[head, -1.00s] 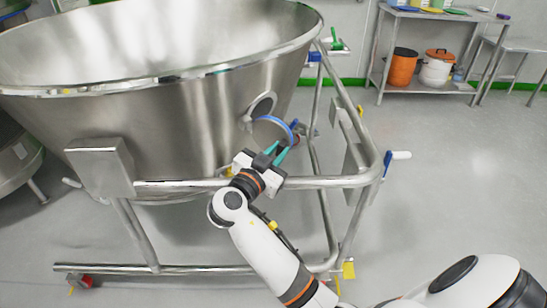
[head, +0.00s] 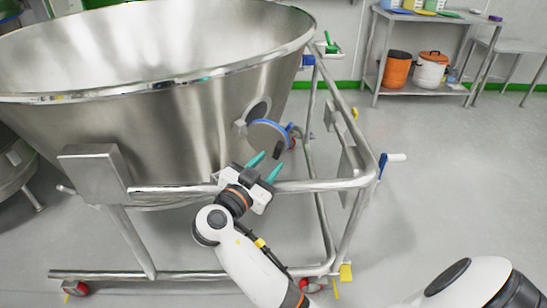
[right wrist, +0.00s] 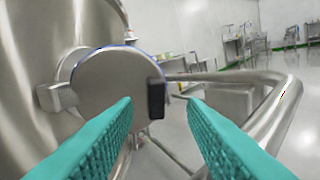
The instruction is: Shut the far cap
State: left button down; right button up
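A round steel cap (head: 268,136) with a blue rim hangs on the port (head: 258,110) low on the steel bowl's side. It stands swung out from the port, so a gap shows. In the right wrist view the cap's face (right wrist: 105,82) fills the centre-left, with a black handle block (right wrist: 156,98) at its right edge and a hinge block (right wrist: 55,97) at its left. My right gripper (head: 265,166) is open and empty, its teal fingers pointing at the cap from the near side, apart from it in the head view. My left gripper is out of view.
The steel bowl (head: 170,125) sits in a tubular frame (head: 318,184), whose top rail runs close by my right gripper. A blue and white lever (head: 389,160) sticks out at the frame's right corner. A shelf with buckets (head: 430,70) stands back right; floor between is clear.

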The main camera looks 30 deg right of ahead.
jog(key=v, duration=0.8)
